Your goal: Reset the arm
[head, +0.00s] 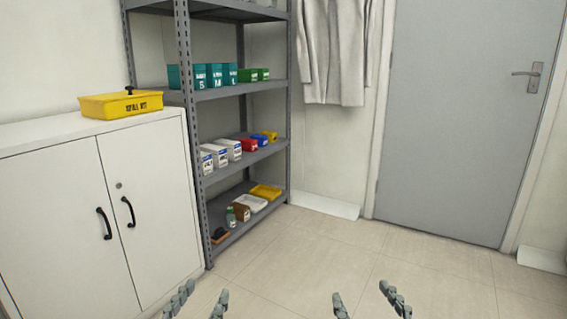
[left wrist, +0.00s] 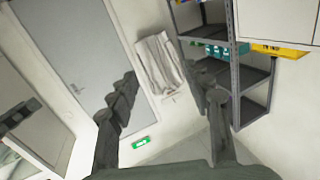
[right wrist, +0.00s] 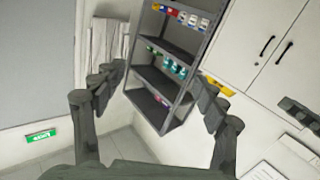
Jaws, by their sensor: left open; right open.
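My left gripper (head: 202,304) shows at the bottom edge of the head view, left of centre. Its fingers are apart with nothing between them. My right gripper (head: 366,303) shows at the bottom edge, right of centre, also open and empty. Both stand in front of bare floor, well short of the shelf. In the left wrist view the left gripper's fingers (left wrist: 165,100) are spread, with the door and hanging coat behind. In the right wrist view the right gripper's fingers (right wrist: 155,105) are spread, with the shelf behind. The arm links are out of the head view.
A grey metal shelf (head: 188,130) holds bins, boxes and trays. A white cabinet (head: 70,215) with a yellow kit box (head: 120,104) on top stands at the left. A grey door (head: 455,120) and white coat (head: 335,50) are behind. The floor (head: 330,250) is clear.

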